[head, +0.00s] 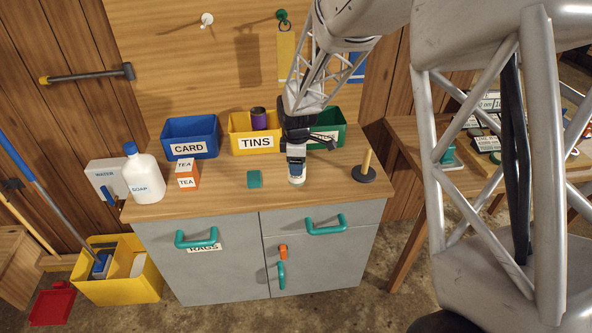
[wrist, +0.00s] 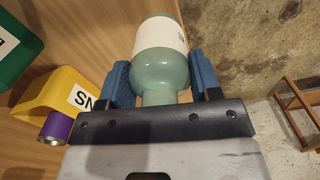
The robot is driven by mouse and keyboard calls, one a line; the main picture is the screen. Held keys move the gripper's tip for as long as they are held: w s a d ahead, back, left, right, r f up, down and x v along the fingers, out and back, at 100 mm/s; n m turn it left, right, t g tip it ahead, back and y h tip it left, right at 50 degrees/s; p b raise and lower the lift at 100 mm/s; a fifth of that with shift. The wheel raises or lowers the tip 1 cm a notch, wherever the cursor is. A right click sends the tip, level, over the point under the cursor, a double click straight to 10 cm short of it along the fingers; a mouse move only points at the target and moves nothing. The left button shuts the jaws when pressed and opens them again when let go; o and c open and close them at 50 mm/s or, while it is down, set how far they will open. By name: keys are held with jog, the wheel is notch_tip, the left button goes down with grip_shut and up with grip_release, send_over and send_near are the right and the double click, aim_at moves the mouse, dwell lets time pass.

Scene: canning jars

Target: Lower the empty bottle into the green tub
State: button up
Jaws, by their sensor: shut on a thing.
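The green tub (head: 328,133) stands at the back right of the worktop, partly hidden behind my gripper; its edge shows at the upper left of the wrist view (wrist: 15,50). The bottle (wrist: 160,70) is pale green glass with a white label. My gripper (head: 297,152) is shut on the bottle near its neck, with a blue finger on each side in the wrist view. In the head view the bottle (head: 297,172) hangs roughly upright in front of the tubs, outside the green tub. I cannot tell whether its base touches the worktop.
A yellow tub marked TINS (head: 255,144) holds a purple can (head: 258,118); a blue CARD tub (head: 190,138) is left of it. A teal block (head: 254,179) and a dark-based wooden peg (head: 365,172) flank the bottle.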

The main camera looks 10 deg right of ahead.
jog(key=w+d+r+n, duration=0.1)
jog(key=w+d+r, duration=0.3)
jog(key=w+r, duration=0.55)
jog(key=w+d+r, duration=0.3)
jog(key=w+r, duration=0.5)
jog(key=w, duration=0.3)
jog(key=w+d+r+n, duration=0.1)
jog(key=w+d+r, duration=0.3)
jog(key=w+r, duration=0.55)
notch_tip(320, 180, down, 8)
jog(key=d+n, duration=0.1)
jog(key=n, duration=0.5)
jog(key=shift+w+d+f+n, duration=0.25)
jog(key=shift+w+d+n, duration=0.05)
jog(key=shift+w+d, duration=0.05)
dwell(0.8)
